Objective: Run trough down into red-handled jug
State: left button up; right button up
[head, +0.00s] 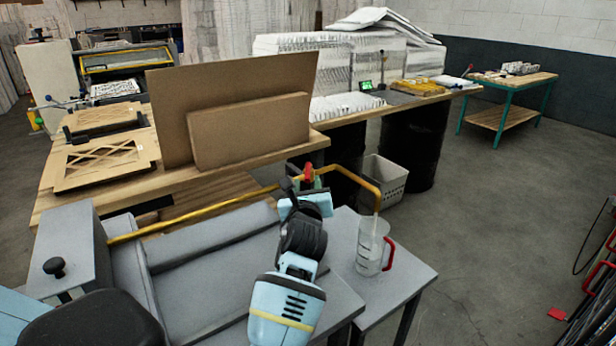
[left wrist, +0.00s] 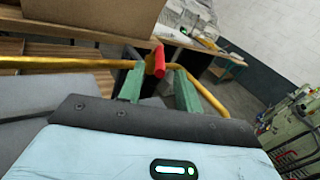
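The clear jug (head: 370,246) with a red handle (head: 389,254) stands upright on the grey bench's right part. The grey trough (head: 215,255) lies left of it. A yellow pipe (head: 228,203) runs along the trough and bends down over the jug; a faint pale streak shows below its end. A red lever (head: 308,173) sits on the pipe. My left gripper (head: 306,186) is at the lever. In the left wrist view its green fingers (left wrist: 160,80) stand apart, with the red lever (left wrist: 156,62) between them and a visible gap. My right gripper is out of view.
A wooden table (head: 95,195) with upright brown boards (head: 235,100) stands behind the trough. A pale bin (head: 385,178) is on the floor beyond the jug. A rack with red parts (head: 600,290) is at the right edge. The floor between is mostly clear.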

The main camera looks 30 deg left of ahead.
aim_at(308, 174)
pick_arm(q)
jog(key=shift+x, duration=2.35)
grip_shut()
